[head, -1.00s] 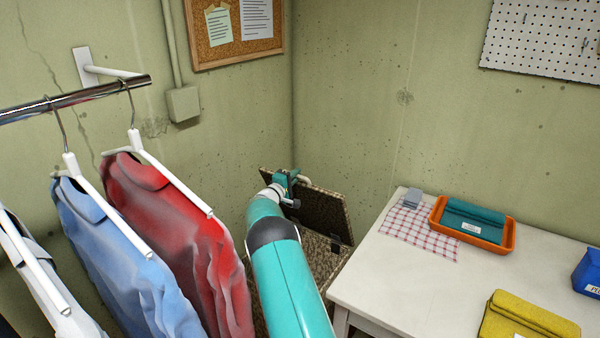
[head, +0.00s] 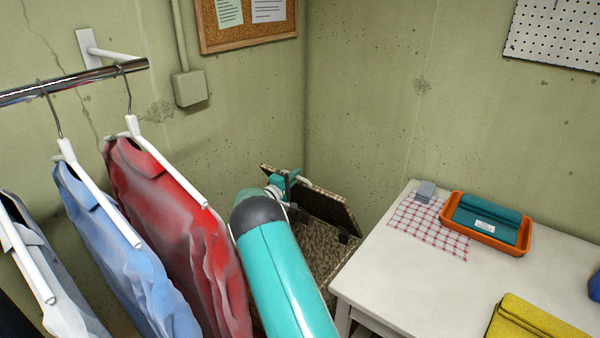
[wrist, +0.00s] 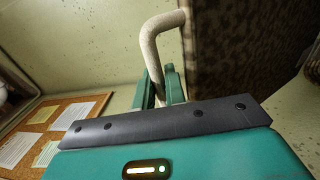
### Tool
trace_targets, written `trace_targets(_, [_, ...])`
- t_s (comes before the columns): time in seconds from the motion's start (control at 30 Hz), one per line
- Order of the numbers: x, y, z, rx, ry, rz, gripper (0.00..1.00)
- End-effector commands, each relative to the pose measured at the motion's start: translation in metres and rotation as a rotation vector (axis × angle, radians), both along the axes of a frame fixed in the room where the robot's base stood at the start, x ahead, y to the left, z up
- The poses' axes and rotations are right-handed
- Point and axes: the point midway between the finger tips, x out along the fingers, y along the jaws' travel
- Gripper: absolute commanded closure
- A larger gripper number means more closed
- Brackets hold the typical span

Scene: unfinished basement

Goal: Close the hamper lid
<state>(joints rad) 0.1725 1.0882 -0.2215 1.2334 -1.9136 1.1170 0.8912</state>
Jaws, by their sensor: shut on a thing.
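The hamper lid (head: 325,212), a dark panel with a woven speckled edge, stands raised and tilted above the speckled hamper body (head: 325,258) in the corner. My gripper (head: 287,183) is at the lid's upper left edge, beyond my teal arm. In the wrist view, the green fingers (wrist: 160,88) are shut on the pale curved lid handle (wrist: 150,48), next to the brown woven lid (wrist: 225,50). My arm and the red garment hide part of the hamper.
A white table (head: 390,285) stands close to the hamper's right, with an orange tray (head: 513,247) and a yellow folded cloth (head: 530,325) on it. Hanging garments, including a red one (head: 185,235), crowd the left. Concrete walls close off the back.

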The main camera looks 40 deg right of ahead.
Motion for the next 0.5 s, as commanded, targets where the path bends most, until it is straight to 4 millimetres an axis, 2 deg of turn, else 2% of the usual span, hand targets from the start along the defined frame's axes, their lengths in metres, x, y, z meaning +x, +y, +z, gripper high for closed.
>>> trace_targets(0.03, [-0.0016,0.0027,-0.0054,0.008,0.007,0.001,1.0])
trace_targets(0.4, [-0.0029,0.0084,-0.0046,0.004,0.005,-0.001,1.0])
trace_targets(0.43, [-0.0028,0.0085,-0.0044,0.004,0.005,-0.001,0.84])
trace_targets(0.5, [-0.0028,0.0083,-0.0038,0.003,0.004,-0.001,0.7])
